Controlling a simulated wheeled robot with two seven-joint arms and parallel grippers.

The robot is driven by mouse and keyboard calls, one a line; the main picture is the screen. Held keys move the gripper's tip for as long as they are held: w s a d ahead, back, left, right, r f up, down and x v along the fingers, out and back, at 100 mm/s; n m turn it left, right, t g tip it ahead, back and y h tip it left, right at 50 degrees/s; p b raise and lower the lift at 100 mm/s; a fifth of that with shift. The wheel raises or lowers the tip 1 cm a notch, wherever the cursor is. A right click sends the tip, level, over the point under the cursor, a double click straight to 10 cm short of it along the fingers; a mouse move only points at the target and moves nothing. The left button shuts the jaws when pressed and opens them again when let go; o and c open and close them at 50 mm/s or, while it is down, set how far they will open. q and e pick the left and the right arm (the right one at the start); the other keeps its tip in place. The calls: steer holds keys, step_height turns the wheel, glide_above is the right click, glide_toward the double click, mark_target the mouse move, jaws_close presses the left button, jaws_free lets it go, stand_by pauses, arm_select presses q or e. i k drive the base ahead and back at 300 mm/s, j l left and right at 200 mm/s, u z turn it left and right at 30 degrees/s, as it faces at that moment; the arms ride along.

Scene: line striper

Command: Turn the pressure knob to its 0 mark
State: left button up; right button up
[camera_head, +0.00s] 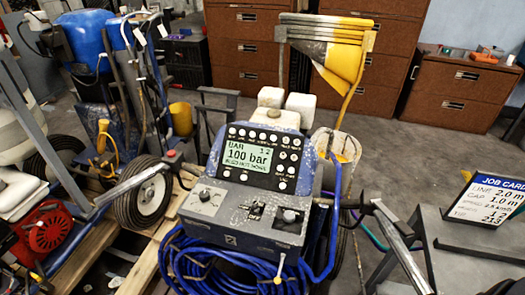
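The line striper's grey control box (222,212) stands in the middle of the view, below a dark display panel (238,135). The panel's screen (249,156) reads 100 bar. A smaller knob (205,195) sits on the left. A switch (256,209) marked OFF is between them. Labels at the knobs are too small to read, so I cannot tell for certain which one is the pressure knob or where it points. Neither of my grippers is in view.
Metal handlebars (130,186) flank the box on both sides. A coiled blue hose (225,268) hangs below it. A job card (487,198) stands on a grey table at right. Brown cabinets (451,92) line the back, and a blue-tanked machine (88,42) stands at left.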

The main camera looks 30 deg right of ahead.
mark_target(205, 196)
steer(key=k+j+z, duration=0.1)
steer(key=k+z, duration=0.85)
